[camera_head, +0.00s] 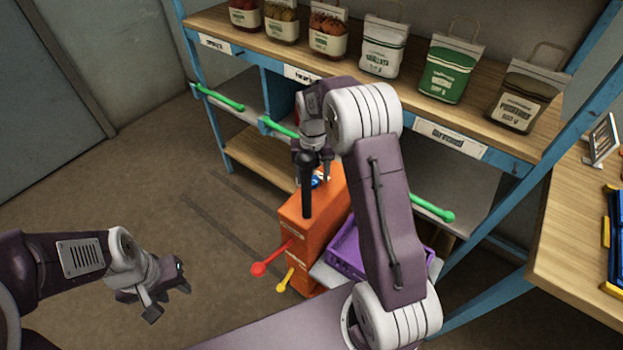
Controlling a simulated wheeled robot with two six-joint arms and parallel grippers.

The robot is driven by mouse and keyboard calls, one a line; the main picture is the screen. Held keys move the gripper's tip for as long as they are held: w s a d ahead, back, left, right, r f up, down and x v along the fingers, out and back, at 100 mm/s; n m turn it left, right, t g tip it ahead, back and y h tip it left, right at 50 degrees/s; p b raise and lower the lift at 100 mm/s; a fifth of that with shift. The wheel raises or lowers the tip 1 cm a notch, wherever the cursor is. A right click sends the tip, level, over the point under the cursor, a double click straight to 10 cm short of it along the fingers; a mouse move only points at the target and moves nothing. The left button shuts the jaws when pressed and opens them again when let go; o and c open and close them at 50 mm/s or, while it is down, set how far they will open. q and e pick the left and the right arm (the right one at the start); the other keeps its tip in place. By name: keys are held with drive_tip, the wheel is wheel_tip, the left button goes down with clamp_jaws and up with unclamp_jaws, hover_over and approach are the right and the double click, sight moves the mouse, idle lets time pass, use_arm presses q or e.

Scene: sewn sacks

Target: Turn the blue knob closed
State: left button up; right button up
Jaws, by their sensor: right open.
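A blue knob (319,179) shows in a small part on top of the orange box (320,215). The rest of it is hidden behind my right gripper. My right gripper (309,195) points down over the top of the box, close beside the knob. It is open, with a dark finger in front of the box; whether it touches the knob cannot be told. My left gripper (170,298) is low over the floor at the left, well apart from the box, its fingers spread and empty.
Red (270,262) and yellow (285,280) levers stick out from the box's front. A purple crate (347,250) stands beside it. A wooden table (575,240) is at right. Floor at left is clear.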

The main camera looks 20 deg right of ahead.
drive_tip(key=shift+f, duration=0.55)
clamp_jaws()
